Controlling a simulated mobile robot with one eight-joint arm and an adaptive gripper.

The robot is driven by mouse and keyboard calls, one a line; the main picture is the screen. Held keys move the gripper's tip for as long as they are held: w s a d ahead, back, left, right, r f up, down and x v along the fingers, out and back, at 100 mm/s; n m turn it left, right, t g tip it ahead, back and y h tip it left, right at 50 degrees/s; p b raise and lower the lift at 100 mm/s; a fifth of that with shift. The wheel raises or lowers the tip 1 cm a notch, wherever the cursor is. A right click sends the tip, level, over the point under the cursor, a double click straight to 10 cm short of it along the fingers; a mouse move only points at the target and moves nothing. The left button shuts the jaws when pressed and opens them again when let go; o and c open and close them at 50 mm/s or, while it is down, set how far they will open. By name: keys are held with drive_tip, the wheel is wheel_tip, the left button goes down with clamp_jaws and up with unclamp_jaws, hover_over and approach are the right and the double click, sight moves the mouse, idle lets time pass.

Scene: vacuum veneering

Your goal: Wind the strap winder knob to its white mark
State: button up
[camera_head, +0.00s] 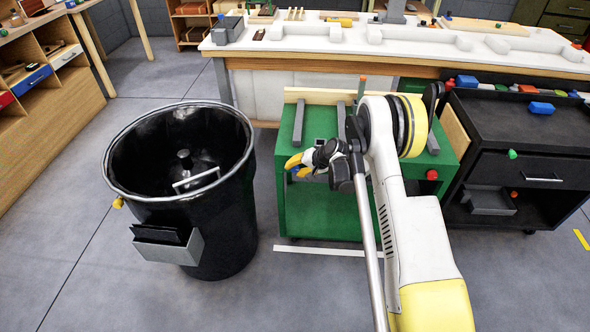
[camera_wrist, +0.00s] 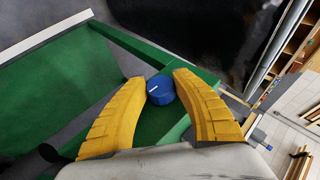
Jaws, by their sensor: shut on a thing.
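The strap winder knob (camera_wrist: 160,91) is a round blue knob with a short white line on its face. It sits at the edge of the green stand in the wrist view. My gripper (camera_wrist: 160,80) has its two yellow fingers on either side of the knob and is shut on it. In the head view my gripper (camera_head: 297,166) is at the front left of the green stand (camera_head: 325,215), and its fingers mostly hide the knob. I cannot tell any separate white mark on the stand that the knob's line would point to.
A large black bin (camera_head: 225,235) stands close to the left of the green stand. A black drawer cart (camera_head: 480,130) stands to the right. A long white-topped workbench (camera_head: 270,65) is behind. A red button (camera_head: 432,174) is on the stand's right. Grey floor is open in front.

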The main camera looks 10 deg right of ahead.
drive_tip(key=m+t+y, duration=0.1)
drive_tip(key=t+y, duration=0.1)
drive_tip(key=y, duration=0.2)
idle(0.6)
drive_tip(key=o, duration=1.2)
drive_tip(key=shift+a+f, duration=0.1)
drive_tip(key=v, duration=1.2)
drive_tip(key=shift+f, duration=0.1)
